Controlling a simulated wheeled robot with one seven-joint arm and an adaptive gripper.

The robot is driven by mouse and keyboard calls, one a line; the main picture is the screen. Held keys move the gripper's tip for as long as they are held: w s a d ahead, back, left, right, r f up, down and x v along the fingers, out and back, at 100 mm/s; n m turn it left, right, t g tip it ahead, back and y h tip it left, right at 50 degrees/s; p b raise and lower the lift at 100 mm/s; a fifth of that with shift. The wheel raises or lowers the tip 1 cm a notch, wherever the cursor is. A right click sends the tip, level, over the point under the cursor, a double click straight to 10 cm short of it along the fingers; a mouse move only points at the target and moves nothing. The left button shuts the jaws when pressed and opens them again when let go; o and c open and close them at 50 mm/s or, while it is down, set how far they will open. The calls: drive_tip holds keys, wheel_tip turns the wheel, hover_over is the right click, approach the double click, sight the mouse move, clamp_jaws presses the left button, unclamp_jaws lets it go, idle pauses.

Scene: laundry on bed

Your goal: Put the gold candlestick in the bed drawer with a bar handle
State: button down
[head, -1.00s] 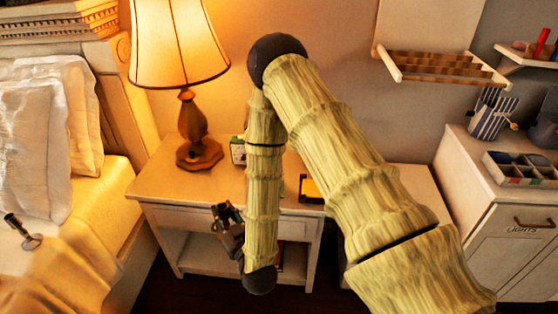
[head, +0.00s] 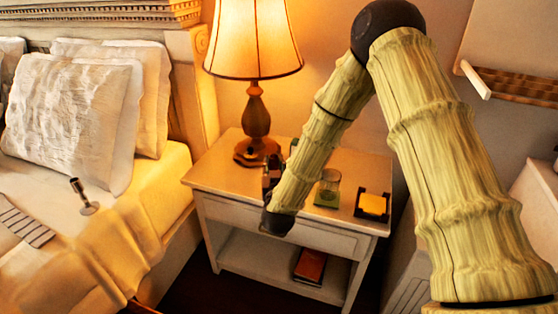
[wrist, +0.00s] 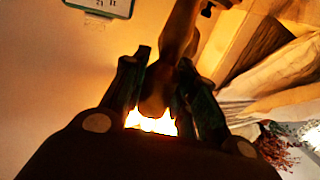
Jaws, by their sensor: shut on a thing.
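My gripper (head: 271,174) is a small dark shape over the nightstand in the head view, partly behind my forearm. In the wrist view its two fingers (wrist: 162,66) are closed on a long, brownish-gold piece with a rounded end, which I take to be the gold candlestick (wrist: 177,35). In the head view the held piece is not clearly visible. The bed (head: 150,215) is at the left; no bed drawer front or bar handle shows clearly. A small silvery stick with a round base (head: 85,198) stands tilted on the bed.
The nightstand (head: 225,180) carries a lit lamp (head: 256,110), a glass jar (head: 328,188) and a dark holder with yellow notes (head: 373,205). A red-brown book (head: 310,266) lies on its lower shelf. Dark floor shows between bed and nightstand.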

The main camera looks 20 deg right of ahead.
drive_tip(key=w+d+f, duration=0.2)
drive_tip(key=w, duration=0.3)
drive_tip(key=w+d+f+p, duration=0.1)
drive_tip(key=w+d+f, duration=0.1)
drive_tip(key=w, duration=0.3)
drive_tip(key=shift+w+d+f, duration=0.2)
drive_tip(key=shift+w+f, duration=0.05)
idle(0.3)
drive_tip(key=c, duration=1.4)
unclamp_jaws()
drive_tip(key=shift+o, duration=1.4)
drive_tip(key=shift+a, duration=0.2)
drive_tip(key=shift+w, duration=0.1)
